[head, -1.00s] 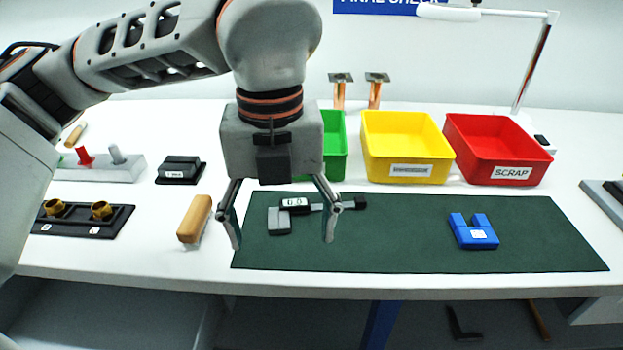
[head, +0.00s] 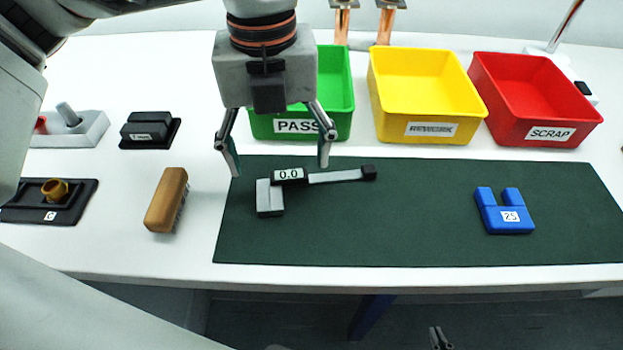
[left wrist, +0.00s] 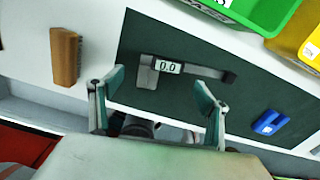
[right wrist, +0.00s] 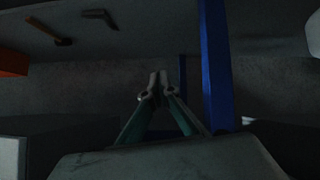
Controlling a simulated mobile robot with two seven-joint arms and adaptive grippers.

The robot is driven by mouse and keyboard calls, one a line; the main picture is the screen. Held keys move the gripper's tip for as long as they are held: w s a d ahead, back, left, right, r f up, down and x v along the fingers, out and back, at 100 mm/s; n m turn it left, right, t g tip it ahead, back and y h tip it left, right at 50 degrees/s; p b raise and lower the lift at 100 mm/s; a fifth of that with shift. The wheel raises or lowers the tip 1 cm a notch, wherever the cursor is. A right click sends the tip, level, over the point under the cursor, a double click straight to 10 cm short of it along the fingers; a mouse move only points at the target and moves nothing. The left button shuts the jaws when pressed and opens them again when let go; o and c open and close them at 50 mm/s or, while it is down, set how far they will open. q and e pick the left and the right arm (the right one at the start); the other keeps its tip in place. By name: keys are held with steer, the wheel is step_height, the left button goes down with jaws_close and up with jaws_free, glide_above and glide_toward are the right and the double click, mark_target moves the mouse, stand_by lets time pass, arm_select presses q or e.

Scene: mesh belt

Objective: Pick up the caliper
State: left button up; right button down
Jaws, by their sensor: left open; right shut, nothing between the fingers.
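The caliper (head: 335,177) lies on the dark green mat (head: 400,220), with grey jaws at its left, a display reading 0.0 and a dark end at its right. It also shows in the left wrist view (left wrist: 200,70). My left gripper (head: 278,172) is open and empty, pointing down above the caliper, its fingers apart to either side of the display end. In the left wrist view my left gripper (left wrist: 160,95) has the caliper beyond its fingertips, not touching. My right gripper (head: 438,338) is shut and empty, low at the bottom edge of the head view; its fingertips (right wrist: 158,85) meet in the right wrist view.
A blue gauge block (head: 504,212) marked 25 lies on the mat's right. Green (head: 345,120), yellow (head: 420,100) and red (head: 530,105) bins stand behind. A tan wooden-backed brush (head: 165,200) lies left of the mat. The mat between caliper and blue block is clear.

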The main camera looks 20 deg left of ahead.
mark_target(282, 180)
arm_select(q)
step_height(282, 180, down, 5)
steer(key=shift+w+r+b, duration=0.1)
steer(key=shift+r+b, duration=0.1)
steer(key=shift+b, duration=0.2)
steer(key=shift+r, duration=0.1)
steer(key=c, duration=1.4)
steer(key=shift+r, duration=0.1)
